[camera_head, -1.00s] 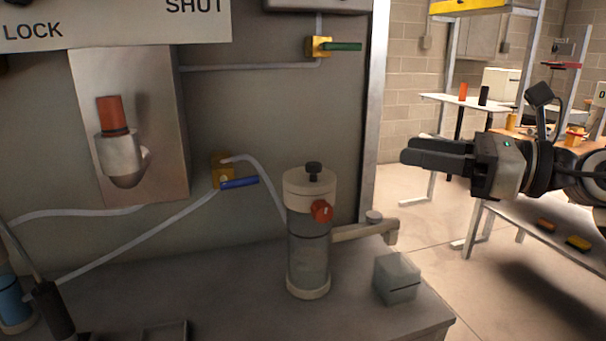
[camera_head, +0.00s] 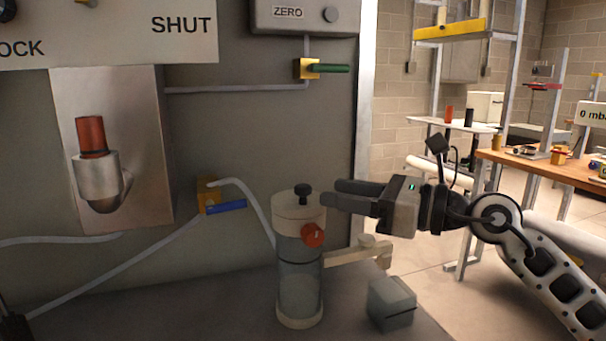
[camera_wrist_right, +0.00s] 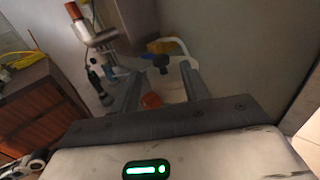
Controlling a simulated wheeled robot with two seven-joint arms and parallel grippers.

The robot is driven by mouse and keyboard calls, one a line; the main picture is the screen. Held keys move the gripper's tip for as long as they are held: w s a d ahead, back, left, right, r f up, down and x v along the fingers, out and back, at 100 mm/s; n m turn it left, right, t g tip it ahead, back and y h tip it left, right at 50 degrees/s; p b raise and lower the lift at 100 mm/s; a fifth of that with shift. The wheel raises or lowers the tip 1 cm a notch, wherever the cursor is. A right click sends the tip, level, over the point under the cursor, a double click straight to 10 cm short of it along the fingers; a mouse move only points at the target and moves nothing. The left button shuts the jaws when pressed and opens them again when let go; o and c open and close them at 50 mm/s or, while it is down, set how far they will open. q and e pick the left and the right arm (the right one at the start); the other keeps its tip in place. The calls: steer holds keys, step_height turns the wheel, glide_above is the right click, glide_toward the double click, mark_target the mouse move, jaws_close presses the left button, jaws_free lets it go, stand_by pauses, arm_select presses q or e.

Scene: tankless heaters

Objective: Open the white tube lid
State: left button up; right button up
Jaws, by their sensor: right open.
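The tube (camera_head: 300,275) stands upright on the bench, clear-walled, with a white lid (camera_head: 299,207) on top. The lid has a black knob (camera_head: 303,194), and a red knob (camera_head: 312,235) sits on the tube's side just below it. My right gripper (camera_head: 328,196) is open and level with the lid, its fingertips just right of the lid and black knob. In the right wrist view the black knob (camera_wrist_right: 161,64) and red knob (camera_wrist_right: 151,101) show between the two fingers. I cannot tell whether the fingers touch the lid. My left gripper is not in view.
A grey block (camera_head: 391,304) stands on the bench right of the tube. A beige handle (camera_head: 357,252) sticks out behind it. A grey panel with a blue-handled valve (camera_head: 222,207) and a hose is close behind.

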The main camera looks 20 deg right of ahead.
mark_target(310, 188)
steer(key=p+x, duration=0.1)
steer(key=x, duration=0.6)
steer(key=shift+w, duration=0.1)
